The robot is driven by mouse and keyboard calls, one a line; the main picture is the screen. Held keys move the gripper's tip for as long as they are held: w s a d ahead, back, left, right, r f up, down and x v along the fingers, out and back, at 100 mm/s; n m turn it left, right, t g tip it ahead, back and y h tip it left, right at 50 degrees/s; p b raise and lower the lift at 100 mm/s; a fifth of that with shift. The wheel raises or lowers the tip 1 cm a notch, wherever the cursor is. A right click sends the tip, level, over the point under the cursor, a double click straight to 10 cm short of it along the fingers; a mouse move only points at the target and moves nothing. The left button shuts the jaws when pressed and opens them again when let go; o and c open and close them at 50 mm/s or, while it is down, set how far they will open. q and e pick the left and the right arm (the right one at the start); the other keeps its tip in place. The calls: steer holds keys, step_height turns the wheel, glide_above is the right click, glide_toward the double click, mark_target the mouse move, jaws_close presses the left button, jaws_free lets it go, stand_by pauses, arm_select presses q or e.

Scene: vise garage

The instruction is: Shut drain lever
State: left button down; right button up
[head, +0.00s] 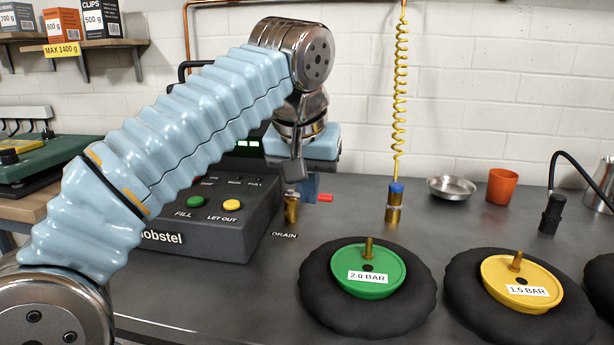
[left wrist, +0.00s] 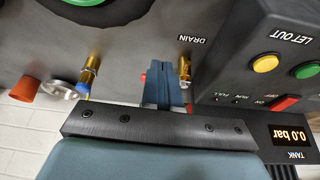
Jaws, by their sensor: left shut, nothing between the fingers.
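The brass drain valve (head: 291,207) stands on the bench at the right of the compressor box, behind the DRAIN label. The red tip of its lever (head: 325,198) sticks out to the right, past my fingers. My left gripper (head: 309,190) is shut and empty, pointing down beside the valve. In the left wrist view the shut fingers (left wrist: 163,88) lie between the brass valve (left wrist: 184,70) and the red lever tip (left wrist: 143,78), hiding the lever's middle. I cannot tell whether the fingers touch the lever. My right gripper is not in view.
The dark compressor box (head: 205,220) with green and yellow buttons stands left of the valve. Its tank display (left wrist: 288,136) reads 0.0 bar. A brass fitting (head: 394,208) hangs on a yellow coiled hose. Black tyres with green (head: 368,272) and yellow (head: 521,282) hubs lie in front.

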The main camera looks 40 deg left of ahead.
mark_target(320, 197)
arm_select(q)
steer(key=x, duration=0.3)
steer(key=shift+w+a+f, duration=0.1)
steer(key=shift+w, duration=0.15)
steer(key=shift+w+a, duration=0.25)
steer(key=shift+w, duration=0.3)
steer(key=shift+w+a, duration=0.25)
steer(key=shift+w, duration=0.3)
steer(key=shift+w+a, duration=0.25)
steer(key=shift+w, duration=0.2)
steer(key=shift+w+a+r+p, duration=0.1)
steer(key=shift+w+r+p, duration=0.3)
steer(key=shift+p, duration=0.4)
steer(key=shift+w+f, duration=0.15)
steer(key=shift+w, duration=0.1)
steer(key=shift+f, duration=0.15)
